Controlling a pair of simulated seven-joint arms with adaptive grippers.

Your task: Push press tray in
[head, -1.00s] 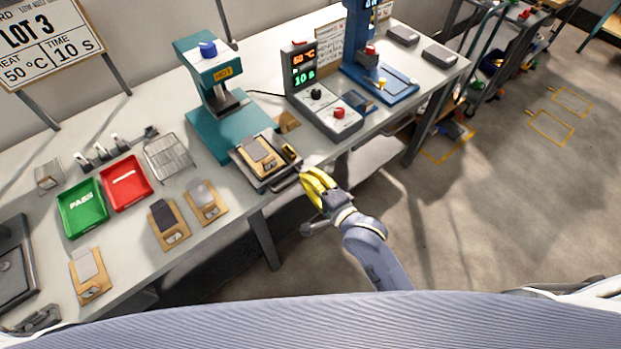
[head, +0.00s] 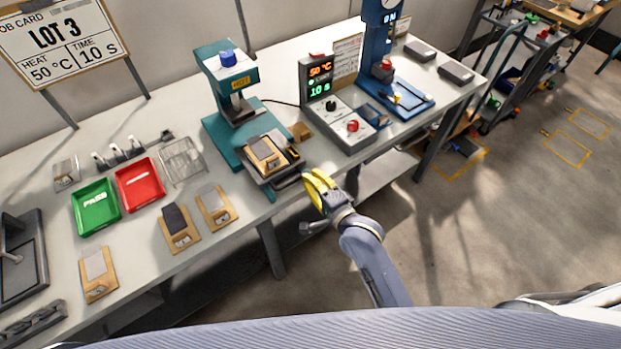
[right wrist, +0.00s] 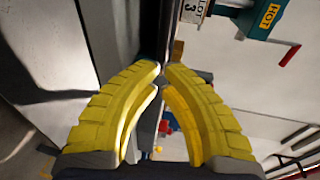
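The teal press (head: 237,85) with a HOT label stands on the bench. Its dark tray (head: 272,178) sticks out of the front toward the bench edge. A wooden board with a grey piece (head: 266,154) lies on the tray. My right gripper (head: 308,180) is at the bench's front edge, its yellow fingertips close to the tray's handle (head: 289,181). Contact is hard to tell. In the right wrist view the yellow fingers (right wrist: 164,70) arch together until their tips nearly meet, with nothing clearly held. My left gripper is out of view.
A control box (head: 338,118) reading 50 °C and 10 s stands right of the press. A blue machine (head: 396,92) is farther right. Green (head: 95,222) and red (head: 140,196) trays, a wire rack and several boards with pieces lie left.

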